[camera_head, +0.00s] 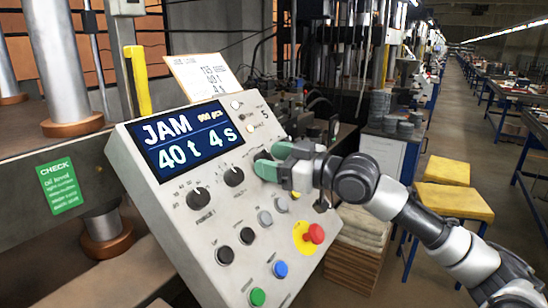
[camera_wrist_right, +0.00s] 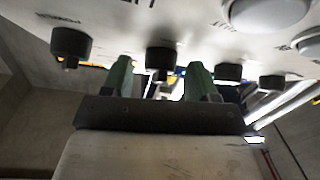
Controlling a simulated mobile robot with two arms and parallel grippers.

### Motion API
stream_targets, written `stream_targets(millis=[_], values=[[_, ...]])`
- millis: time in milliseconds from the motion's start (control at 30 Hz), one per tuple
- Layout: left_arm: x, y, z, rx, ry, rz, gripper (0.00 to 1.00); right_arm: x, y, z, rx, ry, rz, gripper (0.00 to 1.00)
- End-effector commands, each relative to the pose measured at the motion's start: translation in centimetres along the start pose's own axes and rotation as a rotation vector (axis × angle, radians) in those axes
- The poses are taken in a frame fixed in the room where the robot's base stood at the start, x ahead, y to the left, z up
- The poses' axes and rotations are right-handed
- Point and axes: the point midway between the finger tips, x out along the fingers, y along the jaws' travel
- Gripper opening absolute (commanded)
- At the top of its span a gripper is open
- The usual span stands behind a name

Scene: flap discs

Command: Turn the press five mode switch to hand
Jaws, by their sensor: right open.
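The press control panel (camera_head: 150,190) is a tilted beige box whose display (camera_head: 188,138) reads JAM, 40 t 4 s. A "5" stands near its top right. Two black pointer knobs, one on the left (camera_head: 198,198) and one on the right (camera_head: 233,177), sit below the display. My right gripper (camera_head: 275,160) is open, its green fingers near the panel's upper right face, covering part of it. In the right wrist view, a black knob (camera_wrist_right: 160,60) shows between the open fingers (camera_wrist_right: 160,80); contact cannot be told. Which control is the mode switch cannot be read. My left gripper is not in view.
A red emergency stop (camera_head: 315,233) on yellow sticks out below my right gripper. Blue (camera_head: 280,269) and green (camera_head: 257,297) buttons sit lower. More black knobs, one at left (camera_wrist_right: 70,45) and one at right (camera_wrist_right: 228,72), flank the fingers. Yellow stools (camera_head: 455,200) stand right.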

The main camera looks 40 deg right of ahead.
Motion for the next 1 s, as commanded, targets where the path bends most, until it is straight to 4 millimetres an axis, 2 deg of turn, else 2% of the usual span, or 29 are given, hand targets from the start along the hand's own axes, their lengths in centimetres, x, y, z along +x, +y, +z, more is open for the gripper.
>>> stream_targets(millis=[100,133,433,767,1000], values=[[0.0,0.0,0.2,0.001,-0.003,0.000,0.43,0.0,0.0,0.0,0.000,0.000,0.000,0.59],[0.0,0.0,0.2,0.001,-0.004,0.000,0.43,0.0,0.0,0.0,0.000,0.000,0.000,0.56],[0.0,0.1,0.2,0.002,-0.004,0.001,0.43,0.0,0.0,0.0,0.000,0.000,0.000,0.10],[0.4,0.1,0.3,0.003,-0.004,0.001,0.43,0.0,0.1,0.1,-0.034,0.003,-0.028,0.10],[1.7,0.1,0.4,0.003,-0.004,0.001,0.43,0.0,0.3,0.2,-0.130,0.014,-0.111,0.10]])
